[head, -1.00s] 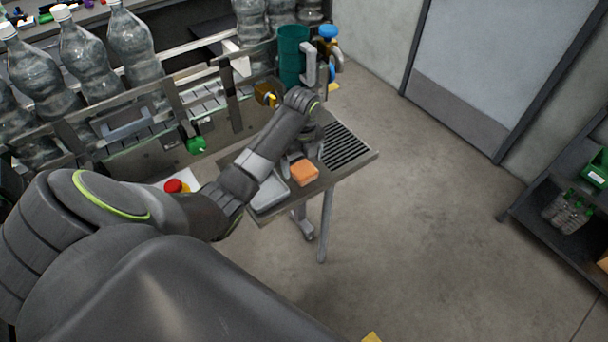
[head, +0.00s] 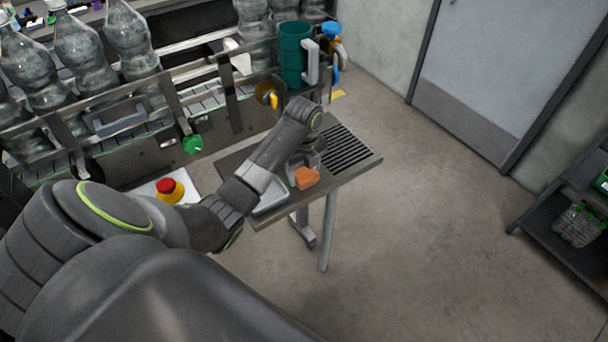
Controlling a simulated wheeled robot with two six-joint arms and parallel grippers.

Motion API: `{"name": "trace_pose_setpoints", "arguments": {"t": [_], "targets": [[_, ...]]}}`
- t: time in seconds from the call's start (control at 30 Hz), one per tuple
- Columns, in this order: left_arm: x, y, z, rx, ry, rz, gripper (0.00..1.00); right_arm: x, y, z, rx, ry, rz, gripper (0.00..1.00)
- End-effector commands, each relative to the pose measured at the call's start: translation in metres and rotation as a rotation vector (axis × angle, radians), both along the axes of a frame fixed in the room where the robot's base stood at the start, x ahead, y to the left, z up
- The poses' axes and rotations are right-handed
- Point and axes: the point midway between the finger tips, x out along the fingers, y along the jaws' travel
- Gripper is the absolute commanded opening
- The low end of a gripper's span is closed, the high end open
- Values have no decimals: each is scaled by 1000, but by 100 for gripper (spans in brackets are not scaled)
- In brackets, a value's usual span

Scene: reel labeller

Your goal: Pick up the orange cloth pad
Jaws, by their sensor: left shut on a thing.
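The orange cloth pad (head: 307,178) is at the front edge of the small metal side table (head: 352,172), just right of a shallow grey tray (head: 270,197). My left arm comes in from the left and reaches over the table. My left gripper (head: 302,173) points down at the pad and is shut on it; the wrist hides part of the fingers. The pad looks pinched and bent at its near side. I cannot tell whether it is clear of the table top. My right gripper is not in view.
A slotted drain grille (head: 346,146) fills the table's right part. A teal jug (head: 294,54) stands behind, by the conveyor rail. Large clear bottles (head: 130,40) line the conveyor at the back left. A red and yellow button (head: 169,189) is left of my forearm.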

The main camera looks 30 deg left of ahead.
Motion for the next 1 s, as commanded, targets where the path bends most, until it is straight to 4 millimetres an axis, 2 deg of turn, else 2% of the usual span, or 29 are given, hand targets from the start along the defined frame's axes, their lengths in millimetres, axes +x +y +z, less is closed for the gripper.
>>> {"name": "trace_pose_setpoints", "arguments": {"t": [0.27,0.43,0.5,0.57,0.8,1.0], "targets": [[0,0,2,0,-1,0,37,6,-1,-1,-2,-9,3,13],[2,0,25,1,-7,-1,37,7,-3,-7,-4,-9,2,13],[1,0,49,0,-4,-1,37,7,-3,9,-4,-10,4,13],[1,0,63,1,-3,1,37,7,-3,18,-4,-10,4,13],[0,0,88,-1,0,1,37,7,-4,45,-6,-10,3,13],[0,0,99,-1,0,1,37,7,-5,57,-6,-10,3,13]]}}
